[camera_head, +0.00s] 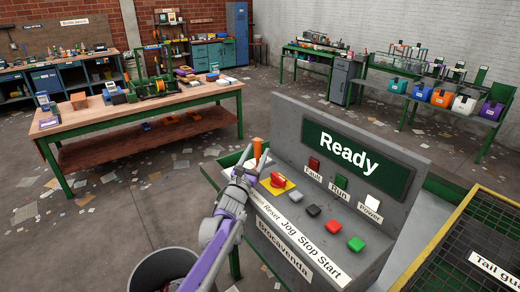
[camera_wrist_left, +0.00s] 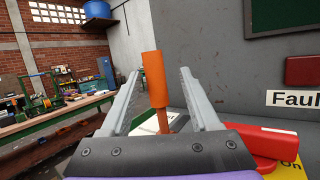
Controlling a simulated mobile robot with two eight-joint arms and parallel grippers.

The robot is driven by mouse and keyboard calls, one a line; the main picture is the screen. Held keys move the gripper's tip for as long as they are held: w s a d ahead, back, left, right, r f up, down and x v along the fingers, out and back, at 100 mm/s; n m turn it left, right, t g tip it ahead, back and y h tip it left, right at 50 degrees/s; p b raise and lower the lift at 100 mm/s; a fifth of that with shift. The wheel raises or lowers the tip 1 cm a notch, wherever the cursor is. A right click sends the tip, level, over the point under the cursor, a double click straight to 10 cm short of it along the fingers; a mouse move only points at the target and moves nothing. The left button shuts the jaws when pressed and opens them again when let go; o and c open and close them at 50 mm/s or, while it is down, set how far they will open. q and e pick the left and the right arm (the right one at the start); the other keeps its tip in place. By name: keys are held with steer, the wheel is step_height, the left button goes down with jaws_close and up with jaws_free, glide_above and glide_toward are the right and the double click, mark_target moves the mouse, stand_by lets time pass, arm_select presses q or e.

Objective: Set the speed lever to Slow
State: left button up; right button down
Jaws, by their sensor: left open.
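The speed lever with its orange handle (camera_head: 257,147) stands at the left end of the grey control console (camera_head: 420,160). My left gripper (camera_head: 248,168) is beside the lever's base, in front of it. In the left wrist view the orange handle (camera_wrist_left: 153,80) stands upright between the two open fingers (camera_wrist_left: 159,95), with space on both sides. The lever's scale and its Slow mark are hidden or cannot be read. My right gripper is not in view.
A red knob on a yellow plate (camera_head: 278,181) is close right of my left gripper. Grey, black, red (camera_head: 334,226) and green buttons (camera_head: 356,243) follow along the console. The screen (camera_head: 350,158) reads Ready. A dark bin (camera_head: 163,270) stands below my left arm.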

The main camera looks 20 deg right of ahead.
arm_select(q)
steer(key=b+v, duration=0.1)
steer(key=v, duration=0.6)
steer(key=shift+s, duration=0.1)
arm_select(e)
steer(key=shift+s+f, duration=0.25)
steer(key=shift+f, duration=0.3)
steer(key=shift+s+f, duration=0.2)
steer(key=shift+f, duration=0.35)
arm_select(q)
steer(key=shift+a, duration=0.15)
